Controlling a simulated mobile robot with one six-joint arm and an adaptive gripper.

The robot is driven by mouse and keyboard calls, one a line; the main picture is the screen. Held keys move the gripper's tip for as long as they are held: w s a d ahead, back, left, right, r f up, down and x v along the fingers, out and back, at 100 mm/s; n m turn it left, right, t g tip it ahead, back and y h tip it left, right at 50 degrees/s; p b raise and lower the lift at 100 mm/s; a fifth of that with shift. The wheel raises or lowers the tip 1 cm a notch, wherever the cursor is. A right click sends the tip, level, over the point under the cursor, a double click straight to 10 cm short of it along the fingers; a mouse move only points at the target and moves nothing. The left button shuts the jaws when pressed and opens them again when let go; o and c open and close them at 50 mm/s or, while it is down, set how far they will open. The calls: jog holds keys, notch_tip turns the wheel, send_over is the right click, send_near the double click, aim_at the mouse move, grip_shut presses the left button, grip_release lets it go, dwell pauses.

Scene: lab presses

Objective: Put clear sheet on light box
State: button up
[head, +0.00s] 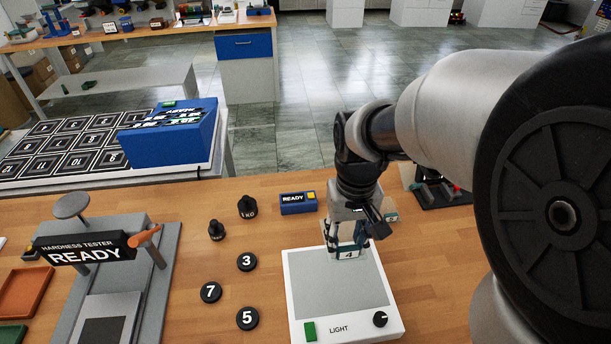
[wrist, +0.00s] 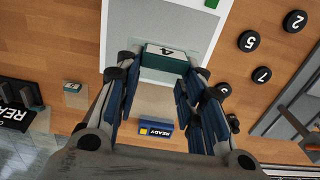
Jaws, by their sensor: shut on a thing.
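The light box (head: 316,285) is a white box with a grey top panel, a green switch, a black knob and the word LIGHT. It also shows in the wrist view (wrist: 152,17). My gripper (head: 347,244) points down over the panel's far right part. In the wrist view its fingers (wrist: 164,66) are shut on a small block-like piece with a pale label reading 4 (wrist: 166,52). The labelled piece shows low between the fingers in the head view (head: 349,254). I cannot tell whether it touches the panel. No separate clear sheet can be made out.
A small pale block (head: 391,215) lies behind the box, to the right. Black numbered discs (head: 247,261) and black weights (head: 248,207) stand to the left. A blue READY device (head: 298,203) stands behind. A hardness tester (head: 100,250) fills the left side.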

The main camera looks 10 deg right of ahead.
aim_at(338, 287)
notch_tip(338, 287, down, 17)
jog(key=b, duration=0.5)
jog(key=shift+b, duration=0.3)
jog(key=shift+f, duration=0.2)
jog(key=o, duration=1.1)
jog(key=shift+r, duration=0.1)
